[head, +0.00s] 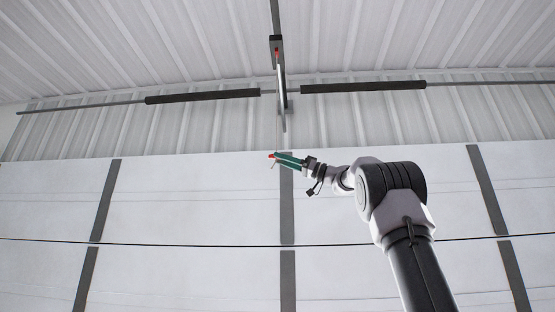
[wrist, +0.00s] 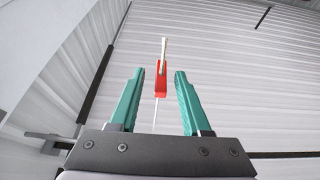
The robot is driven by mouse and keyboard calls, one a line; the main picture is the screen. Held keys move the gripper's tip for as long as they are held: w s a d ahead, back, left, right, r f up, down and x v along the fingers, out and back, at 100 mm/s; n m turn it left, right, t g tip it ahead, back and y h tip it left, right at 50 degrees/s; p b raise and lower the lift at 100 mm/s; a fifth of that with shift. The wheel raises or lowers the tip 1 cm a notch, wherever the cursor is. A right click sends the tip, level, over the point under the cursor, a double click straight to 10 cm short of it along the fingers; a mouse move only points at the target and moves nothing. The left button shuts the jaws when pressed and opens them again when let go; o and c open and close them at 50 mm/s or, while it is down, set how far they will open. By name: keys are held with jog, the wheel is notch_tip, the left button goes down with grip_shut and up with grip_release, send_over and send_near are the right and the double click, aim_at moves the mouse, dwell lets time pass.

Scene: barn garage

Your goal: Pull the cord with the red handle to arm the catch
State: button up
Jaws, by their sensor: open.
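The red handle (wrist: 161,82) shows in the wrist view between the two teal fingers of my gripper (wrist: 159,72), with a gap on each side. A pale cord (wrist: 164,48) shows at its upper end and a thin line runs down below it. In the head view my gripper (head: 276,158) is up in front of the big door, and a red bit, likely the handle (head: 271,156), shows at its fingertips. My gripper is open and not closed on the handle. How deep the handle sits between the fingers is hard to tell.
A rail with a trolley (head: 278,75) hangs from the ceiling above my gripper, with a small red part on it. A shaft with dark springs (head: 363,87) crosses above the white sectional door (head: 195,200). Open air surrounds the arm.

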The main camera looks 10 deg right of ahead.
jog(key=shift+x, duration=0.95)
grip_shut()
